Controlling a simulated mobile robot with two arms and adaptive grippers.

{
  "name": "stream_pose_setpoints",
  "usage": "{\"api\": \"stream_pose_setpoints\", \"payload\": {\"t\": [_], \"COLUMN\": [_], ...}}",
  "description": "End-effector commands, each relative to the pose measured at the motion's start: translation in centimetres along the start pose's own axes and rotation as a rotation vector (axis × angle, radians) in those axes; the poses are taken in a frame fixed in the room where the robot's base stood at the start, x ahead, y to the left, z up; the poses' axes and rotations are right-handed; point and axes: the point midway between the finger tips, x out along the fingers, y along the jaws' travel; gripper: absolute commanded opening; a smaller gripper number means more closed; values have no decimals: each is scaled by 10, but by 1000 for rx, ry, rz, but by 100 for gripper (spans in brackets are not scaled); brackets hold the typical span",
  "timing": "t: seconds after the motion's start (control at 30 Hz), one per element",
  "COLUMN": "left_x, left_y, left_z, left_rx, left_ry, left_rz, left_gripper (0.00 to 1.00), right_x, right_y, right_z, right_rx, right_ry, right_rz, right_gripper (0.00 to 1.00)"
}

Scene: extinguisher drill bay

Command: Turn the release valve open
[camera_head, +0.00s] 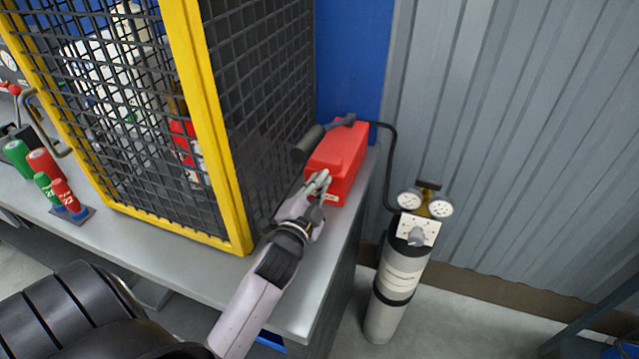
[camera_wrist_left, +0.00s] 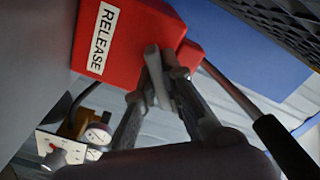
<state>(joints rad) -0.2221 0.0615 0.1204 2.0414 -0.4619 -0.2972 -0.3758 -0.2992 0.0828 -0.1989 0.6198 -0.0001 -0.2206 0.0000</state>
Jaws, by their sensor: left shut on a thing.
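The release valve is a red box (camera_head: 338,160) on the right end of the bench. Its white RELEASE label shows in the left wrist view (camera_wrist_left: 103,38). A lever with a dark grip (camera_head: 308,143) pivots at the box's top and points toward the cage; the grip also shows in the left wrist view (camera_wrist_left: 285,146). My left gripper (camera_head: 318,184) is at the box's near face, below and apart from the lever grip. Its fingers (camera_wrist_left: 166,72) are close together at the box, shut on a part there that they mostly hide. My right gripper is not in view.
A yellow-framed mesh cage (camera_head: 215,130) stands close left of my left arm. A grey cylinder with two gauges (camera_head: 400,270) stands on the floor to the right, joined by a black hose (camera_head: 391,160). Red and green canisters (camera_head: 45,165) stand on the bench (camera_head: 150,243) at left.

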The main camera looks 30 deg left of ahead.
Motion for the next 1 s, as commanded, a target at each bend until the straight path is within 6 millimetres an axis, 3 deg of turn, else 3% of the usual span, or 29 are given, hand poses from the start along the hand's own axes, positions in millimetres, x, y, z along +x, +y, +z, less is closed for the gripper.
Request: {"api": "stream_pose_setpoints", "payload": {"t": [0.17, 0.43, 0.73, 0.77, 1.0], "left_x": [0, 0, 0, 0, 0], "left_y": [0, -1, 0, 0, 0], "left_z": [0, -1, 1, 1, 0], "left_rx": [-11, -328, -351, -350, -349], "left_ry": [-1, -4, -1, -1, -1], "left_rz": [2, 3, 1, 2, 1], "left_gripper": [0, 0, 0, 11, 27], "right_x": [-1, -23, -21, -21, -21], "right_y": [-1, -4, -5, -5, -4], "right_z": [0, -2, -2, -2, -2], "right_rx": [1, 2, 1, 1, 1], "right_ry": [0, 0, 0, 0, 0], "right_rz": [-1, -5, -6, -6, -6], "right_gripper": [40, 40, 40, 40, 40]}}
